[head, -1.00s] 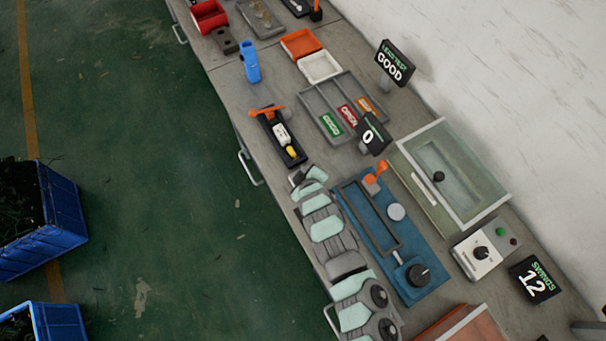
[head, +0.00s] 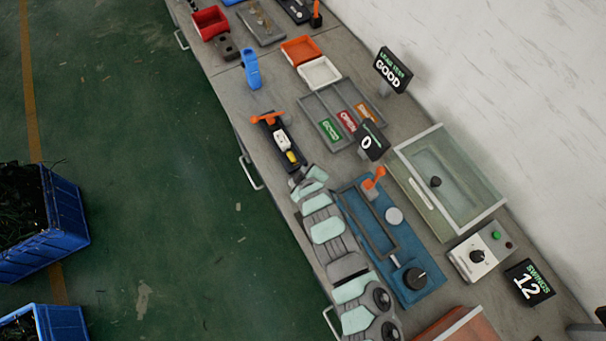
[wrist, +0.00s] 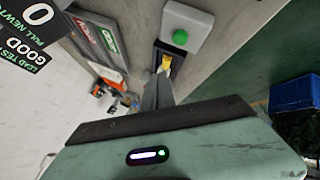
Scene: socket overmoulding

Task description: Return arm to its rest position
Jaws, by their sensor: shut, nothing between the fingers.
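My gripper (wrist: 158,92) shows in the wrist view with its grey fingers shut and nothing between them. In the head view my arm, with mint panels, stretches along the bench's near edge, and its far end lies just short of a black fixture (head: 268,133). That fixture has an orange lever (head: 268,117) and holds a white part (head: 282,140) and a yellow part (head: 292,157). In the wrist view the yellow part (wrist: 166,62) shows just beyond the fingertips. The exact gap between fingers and fixture cannot be told.
A blue fixture plate (head: 418,290) and a clear-lidded box (head: 450,180) stand right of my arm. A labelled sorting tray (head: 322,108), a counter display (head: 372,140) and a GOOD display (head: 393,70) stand beyond. Blue crates (head: 65,215) stand on the open green floor.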

